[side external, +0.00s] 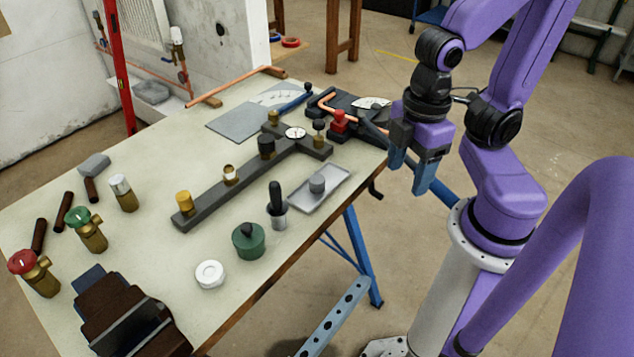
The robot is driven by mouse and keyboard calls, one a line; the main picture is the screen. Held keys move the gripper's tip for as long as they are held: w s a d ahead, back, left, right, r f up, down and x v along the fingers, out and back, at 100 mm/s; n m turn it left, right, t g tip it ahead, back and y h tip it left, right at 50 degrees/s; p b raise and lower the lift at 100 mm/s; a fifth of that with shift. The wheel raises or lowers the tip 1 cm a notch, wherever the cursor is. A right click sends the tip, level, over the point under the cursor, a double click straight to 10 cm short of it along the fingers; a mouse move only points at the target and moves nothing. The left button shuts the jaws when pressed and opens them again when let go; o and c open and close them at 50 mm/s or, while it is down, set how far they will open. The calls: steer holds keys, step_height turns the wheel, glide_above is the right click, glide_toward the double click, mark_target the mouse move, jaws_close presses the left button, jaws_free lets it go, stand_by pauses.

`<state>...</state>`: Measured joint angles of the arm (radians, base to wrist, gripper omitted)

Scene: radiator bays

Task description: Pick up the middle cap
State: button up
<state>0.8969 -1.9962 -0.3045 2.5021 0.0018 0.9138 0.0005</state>
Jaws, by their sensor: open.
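A dark grey bar (208,201) lies diagonally on the workbench with several fittings standing along it. A yellow-brass cap (184,203) is at its near left end. A small brass fitting with a pale top (230,175) stands midway, and a black cap (266,147) stands farther along. The picture does not settle which of these is the middle cap. My gripper (409,178), with blue fingers, is open and empty. It points down past the bench's right edge, well to the right of the bar and apart from it.
A grey tray (330,192) with a small grey cylinder, a green pot (248,241), a white roll (210,274) and a black-handled brush (277,205) stand right of the bar. Valves (87,230) stand left. A dark vise (125,318) is at the near edge.

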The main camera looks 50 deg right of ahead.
steer(key=shift+o, duration=0.7)
steer(key=shift+w, duration=0.1)
steer(key=n, duration=1.1)
glide_above(317, 179)
step_height(317, 179, down, 11)
steer(key=shift+a+f, duration=0.15)
steer(key=shift+f, duration=0.05)
steer(key=shift+d+f, duration=0.2)
steer(key=shift+f, duration=2.45)
steer(key=c, duration=1.1)
